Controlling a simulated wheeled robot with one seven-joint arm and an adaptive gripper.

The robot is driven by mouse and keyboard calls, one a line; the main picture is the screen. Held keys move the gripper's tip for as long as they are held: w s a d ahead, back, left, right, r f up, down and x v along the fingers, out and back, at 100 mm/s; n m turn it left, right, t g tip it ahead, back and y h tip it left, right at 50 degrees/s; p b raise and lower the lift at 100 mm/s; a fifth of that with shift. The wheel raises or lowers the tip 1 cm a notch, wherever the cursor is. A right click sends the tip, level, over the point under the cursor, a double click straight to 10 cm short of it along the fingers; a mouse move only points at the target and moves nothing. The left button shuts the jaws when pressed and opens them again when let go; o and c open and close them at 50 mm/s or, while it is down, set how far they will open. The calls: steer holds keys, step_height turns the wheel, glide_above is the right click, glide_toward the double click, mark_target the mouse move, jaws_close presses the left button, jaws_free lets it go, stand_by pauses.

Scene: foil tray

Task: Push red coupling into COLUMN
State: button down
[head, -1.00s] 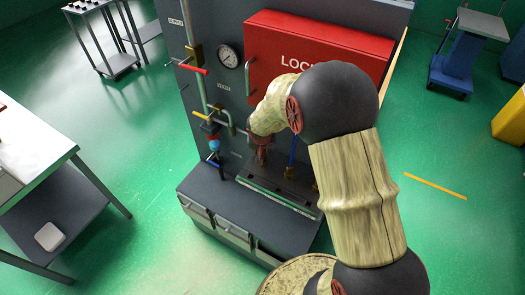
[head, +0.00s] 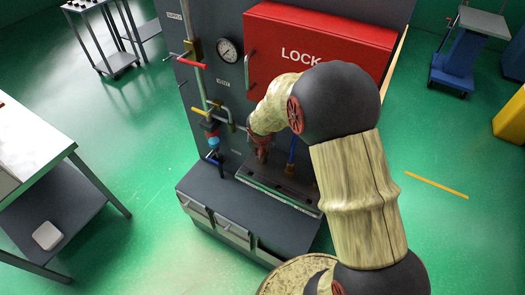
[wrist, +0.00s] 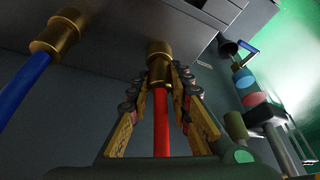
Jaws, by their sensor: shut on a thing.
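The red hose (wrist: 162,125) ends in a brass coupling (wrist: 160,62) in the wrist view. My gripper (wrist: 162,75) is shut on the red coupling, one finger on each side. In the head view my gripper (head: 260,152) is in front of the dark panel, right of the standing pipework. My arm hides part of the area, and the red hose cannot be made out there. I cannot read a COLUMN label in either view. The coupling's far end lies against grey surfaces in the wrist view, and I cannot tell whether it touches anything.
A blue hose (head: 292,150) with a brass coupling (wrist: 62,32) stands beside the red one. Pipework with a blue band (head: 213,142) is left of my gripper. A red lockout box (head: 318,50) and a gauge (head: 228,50) are above. A grey bench (head: 235,215) is below.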

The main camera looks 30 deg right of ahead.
steer(key=c, duration=1.6)
jaws_free()
steer(key=shift+o, duration=0.3)
steer(key=shift+f, duration=0.1)
steer(key=v, duration=1.2)
